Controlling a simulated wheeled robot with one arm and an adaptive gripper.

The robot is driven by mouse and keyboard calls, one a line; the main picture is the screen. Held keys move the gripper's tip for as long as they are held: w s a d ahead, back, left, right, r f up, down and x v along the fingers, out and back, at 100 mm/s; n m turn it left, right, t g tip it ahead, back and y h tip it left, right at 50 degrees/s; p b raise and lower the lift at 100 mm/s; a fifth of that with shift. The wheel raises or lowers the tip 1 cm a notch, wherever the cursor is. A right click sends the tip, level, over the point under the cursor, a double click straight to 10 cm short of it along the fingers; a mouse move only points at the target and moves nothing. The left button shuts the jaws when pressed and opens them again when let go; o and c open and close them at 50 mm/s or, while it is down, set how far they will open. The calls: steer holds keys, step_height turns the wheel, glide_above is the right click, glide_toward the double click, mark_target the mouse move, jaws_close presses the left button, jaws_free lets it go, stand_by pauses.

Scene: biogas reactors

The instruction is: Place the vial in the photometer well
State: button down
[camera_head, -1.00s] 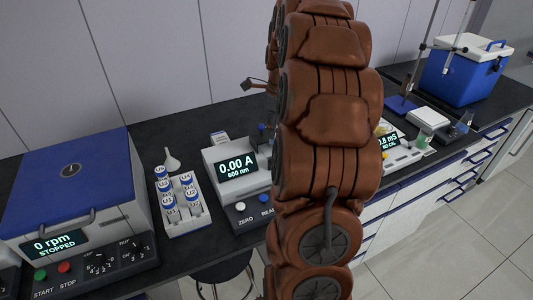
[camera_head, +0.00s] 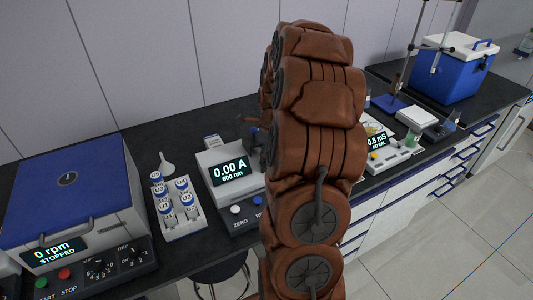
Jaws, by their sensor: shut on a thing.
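The photometer (camera_head: 228,172) is a white box on the dark bench, its display reading 0.00 A, 600 nm. Its right side, where my arm crosses in front, is hidden, and I cannot make out the well. My gripper (camera_head: 255,136) shows only in part, as a dark shape just left of my brown arm, over the back right of the photometer. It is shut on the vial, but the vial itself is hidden. I cannot tell whether the vial touches the photometer.
A white rack (camera_head: 180,222) with several blue-capped vials stands left of the photometer, with a funnel (camera_head: 166,163) behind it. A centrifuge (camera_head: 75,205) reading STOPPED is at far left. A conductivity meter (camera_head: 388,152) and blue cooler (camera_head: 449,70) stand right. A stool (camera_head: 220,273) is below.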

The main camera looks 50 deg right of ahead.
steer(key=shift+f, duration=0.2)
steer(key=c, duration=1.2)
jaws_free()
steer(key=shift+r, duration=0.1)
step_height(320, 180, up, 12)
steer(key=s+b, duration=0.1)
steer(key=b, duration=0.2)
steer(key=shift+s+d, duration=0.2)
steer(key=shift+d, duration=0.05)
